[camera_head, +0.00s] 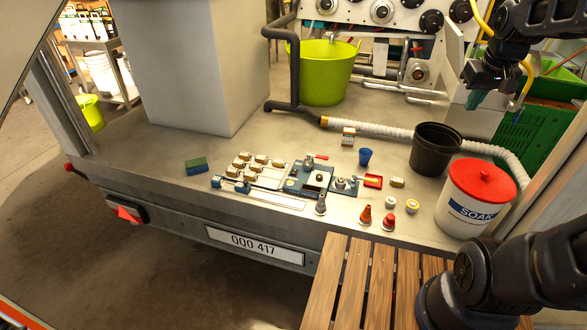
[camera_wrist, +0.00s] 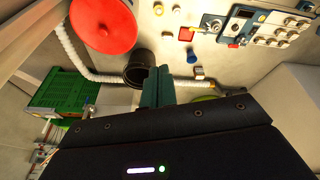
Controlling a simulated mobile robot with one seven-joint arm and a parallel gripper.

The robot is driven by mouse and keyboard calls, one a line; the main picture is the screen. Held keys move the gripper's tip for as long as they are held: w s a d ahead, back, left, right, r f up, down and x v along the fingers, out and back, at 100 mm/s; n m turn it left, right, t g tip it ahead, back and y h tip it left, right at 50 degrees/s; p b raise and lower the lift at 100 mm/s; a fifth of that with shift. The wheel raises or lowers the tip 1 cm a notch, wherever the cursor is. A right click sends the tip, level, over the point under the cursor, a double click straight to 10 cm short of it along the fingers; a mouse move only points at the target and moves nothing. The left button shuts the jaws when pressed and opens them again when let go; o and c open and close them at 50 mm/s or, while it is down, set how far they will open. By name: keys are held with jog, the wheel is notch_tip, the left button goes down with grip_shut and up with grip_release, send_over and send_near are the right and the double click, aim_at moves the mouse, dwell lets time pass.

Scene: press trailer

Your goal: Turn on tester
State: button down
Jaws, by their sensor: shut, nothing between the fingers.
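A blue-grey device (camera_head: 310,178), which looks like the tester, lies on the grey trailer bed in the middle of the head view. It has a dark knob on a pale plate and a red-handled part at its top edge. It also shows upside down at the top of the wrist view (camera_wrist: 238,22). I cannot tell whether it is on. My gripper (camera_head: 477,98) is at the upper right, raised above the bed and well apart from the device. Its teal fingers (camera_wrist: 157,86) are together and empty.
A small blue cup (camera_head: 365,156), a red tray (camera_head: 373,181) and several small parts lie close by. A lime tub (camera_head: 325,75) stands behind.

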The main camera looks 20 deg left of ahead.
jog(key=w+a+f+n+g, duration=0.1)
jog(key=w+a+f+n, duration=0.35)
jog(key=w+a, duration=0.6)
jog(key=w+a+f+n+g, duration=0.25)
jog(key=w+a+f, duration=0.4)
jog(key=a, duration=0.75)
jog(key=n+g, duration=0.1)
jog(key=n, duration=0.6)
send_over(293, 173)
jog(key=w, duration=0.2)
notch_tip(293, 173, down, 23)
jog(key=shift+d+r, duration=0.1)
jog(key=shift+r, duration=0.15)
jog(key=f, duration=0.4)
jog(key=s+f, duration=0.1)
jog(key=f, duration=0.9)
jog(key=shift+s, duration=0.4)
